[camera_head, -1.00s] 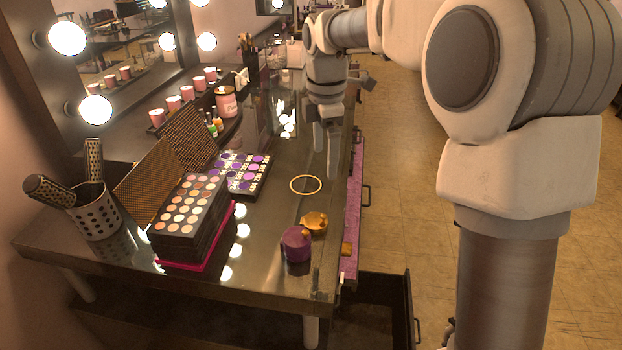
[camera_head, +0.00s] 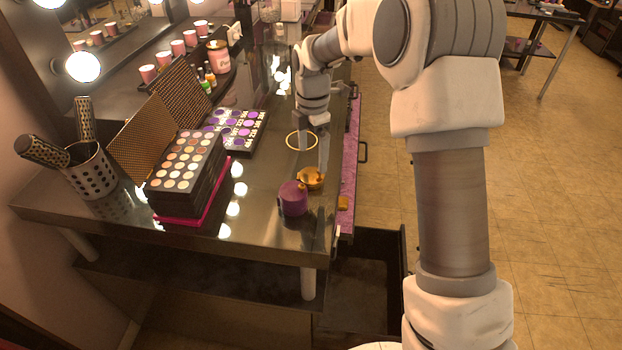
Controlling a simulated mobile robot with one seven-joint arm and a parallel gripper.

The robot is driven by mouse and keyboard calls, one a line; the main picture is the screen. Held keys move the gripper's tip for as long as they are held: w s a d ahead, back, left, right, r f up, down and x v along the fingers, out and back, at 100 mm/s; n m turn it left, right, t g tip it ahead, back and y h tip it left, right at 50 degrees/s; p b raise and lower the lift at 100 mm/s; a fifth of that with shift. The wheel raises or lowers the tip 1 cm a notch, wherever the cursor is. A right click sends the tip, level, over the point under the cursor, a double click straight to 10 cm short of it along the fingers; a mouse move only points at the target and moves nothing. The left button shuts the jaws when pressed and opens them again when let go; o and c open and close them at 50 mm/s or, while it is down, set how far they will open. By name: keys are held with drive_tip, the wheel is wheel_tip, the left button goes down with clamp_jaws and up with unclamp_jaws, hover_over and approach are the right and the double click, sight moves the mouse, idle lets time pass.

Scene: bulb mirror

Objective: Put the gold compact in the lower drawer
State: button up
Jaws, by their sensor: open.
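The gold compact (camera_head: 311,183) is a small round gold piece on the dark glossy tabletop, near its right edge. It lies right behind a purple round container (camera_head: 293,199), very close to it. My gripper (camera_head: 313,158) points down with its fingers apart, just behind and above the gold compact. One fingertip overlaps the compact in the picture; I cannot tell whether they touch. Nothing shows between the fingers. The lower drawer (camera_head: 404,262) is pulled out below the table's right front corner. Its dark inside looks empty where it shows.
A purple-lined upper drawer (camera_head: 348,187) is also partly out, with a small orange-gold item (camera_head: 343,203) in it. A gold ring (camera_head: 289,141) lies by my gripper. Stacked palettes (camera_head: 183,178) and a brush cup (camera_head: 91,171) stand left. The floor to the right is open.

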sight(312, 175)
drive_tip(key=shift+s+f, duration=0.15)
drive_tip(key=shift+f, duration=1.3)
drive_tip(key=shift+s+f, duration=0.1)
drive_tip(key=shift+f, duration=1.35)
drive_tip(key=shift+r, duration=0.15)
drive_tip(key=c, duration=1.5)
